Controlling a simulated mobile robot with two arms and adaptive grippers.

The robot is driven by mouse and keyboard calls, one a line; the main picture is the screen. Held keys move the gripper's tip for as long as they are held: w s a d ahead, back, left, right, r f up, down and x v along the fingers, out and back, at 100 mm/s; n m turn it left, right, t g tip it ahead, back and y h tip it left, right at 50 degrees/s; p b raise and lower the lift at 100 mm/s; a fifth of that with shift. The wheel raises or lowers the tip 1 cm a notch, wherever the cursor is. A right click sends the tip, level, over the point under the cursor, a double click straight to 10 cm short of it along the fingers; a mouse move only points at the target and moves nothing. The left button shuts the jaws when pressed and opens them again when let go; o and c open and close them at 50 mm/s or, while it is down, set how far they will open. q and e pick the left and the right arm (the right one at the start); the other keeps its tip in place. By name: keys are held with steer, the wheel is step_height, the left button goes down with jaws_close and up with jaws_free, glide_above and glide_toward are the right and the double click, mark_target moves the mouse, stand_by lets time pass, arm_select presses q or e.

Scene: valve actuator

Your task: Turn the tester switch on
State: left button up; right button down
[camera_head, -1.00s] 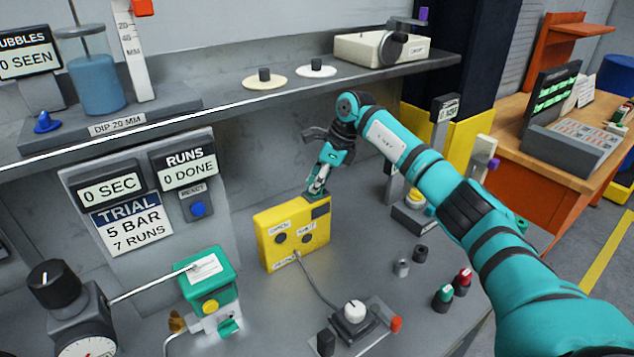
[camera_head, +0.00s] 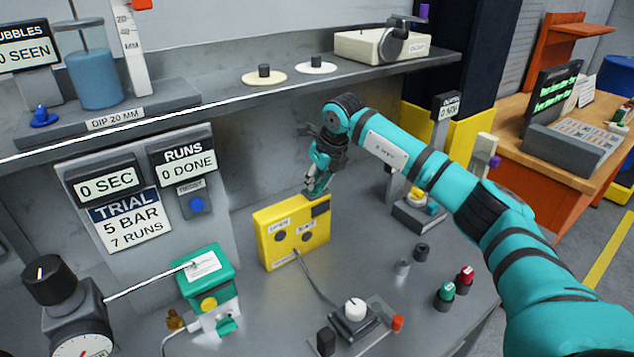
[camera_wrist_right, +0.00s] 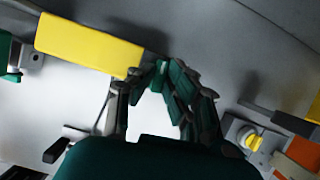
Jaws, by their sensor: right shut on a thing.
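The yellow tester (camera_head: 268,244) stands on the grey bench, with two dark round spots under its labels and a cable from its lower front. A small switch at its top right corner is mostly hidden by my right gripper (camera_head: 317,190). That gripper points down at this corner, its fingers closed there on the switch. In the right wrist view the yellow tester (camera_wrist_right: 88,45) lies at upper left, and my right gripper (camera_wrist_right: 160,72) has its fingertips close together at the tester's right end. Whether the switch is on cannot be told. My left gripper is not in view.
A green and white valve actuator (camera_head: 205,277) stands left of the tester. A knob box (camera_head: 354,318) sits in front, with small dark, green and red knobs to the right. A shelf (camera_head: 200,112) runs behind and above. Some bench in front of the tester is clear.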

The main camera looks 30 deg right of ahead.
steer(key=m, duration=0.1)
steer(key=m+h+b, duration=0.1)
steer(key=m, duration=0.2)
steer(key=shift+a+f+m+h+b, duration=0.25)
steer(key=shift+f+m+h+b, duration=0.05)
steer(key=shift+f+h+b, duration=0.1)
steer(key=m+h+b, duration=0.1)
steer(key=m, duration=0.3)
steer(key=shift+r+g+b, duration=0.1)
steer(key=shift+g+b, duration=0.2)
steer(key=shift+m+h, duration=0.3)
steer(key=c, duration=1.3)
jaws_free()
steer(key=shift+c, duration=0.2)
steer(key=shift+w, duration=0.1)
steer(key=shift+r, duration=0.2)
steer(key=shift+r, duration=0.25)
steer(key=v, duration=1.1)
